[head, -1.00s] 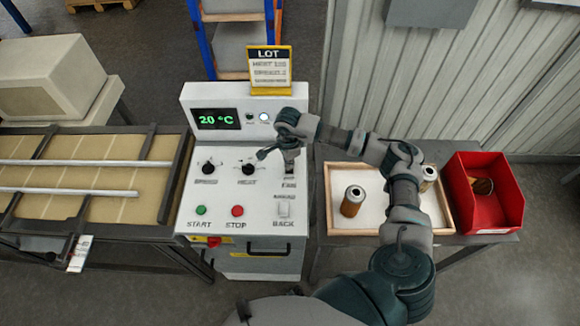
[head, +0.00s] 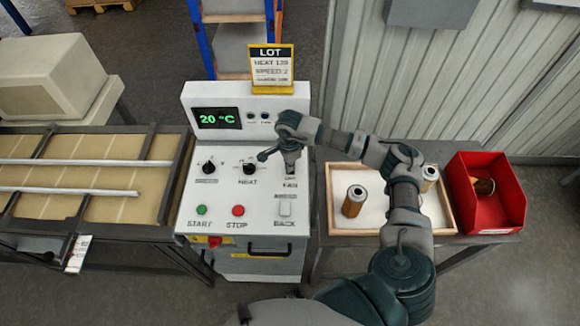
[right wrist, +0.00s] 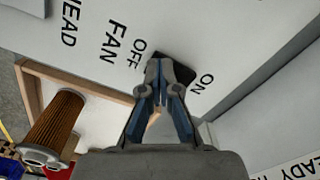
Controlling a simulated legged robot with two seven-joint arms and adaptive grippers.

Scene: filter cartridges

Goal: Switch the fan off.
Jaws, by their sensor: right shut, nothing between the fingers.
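The fan switch (right wrist: 183,68) is a black rocker between the OFF and ON labels in the right wrist view. My right gripper (right wrist: 159,68) is shut and empty, its tips over the OFF end of the switch. They hide part of it, and I cannot tell whether they touch. In the head view the right gripper (head: 290,170) points down just above the FAN label on the white control panel (head: 232,170) and hides the switch. Two small lamps (head: 258,116) beside the 20 °C display look dark. My left gripper is not in view.
HEAT knob (head: 249,168), green START button (head: 201,210), red STOP button (head: 238,210) and a BACK/AHEAD switch (head: 285,208) are close by. A wooden tray (head: 330,200) with filter cartridges and a red bin (head: 505,205) stand at right. A LOT card (head: 271,68) stands above.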

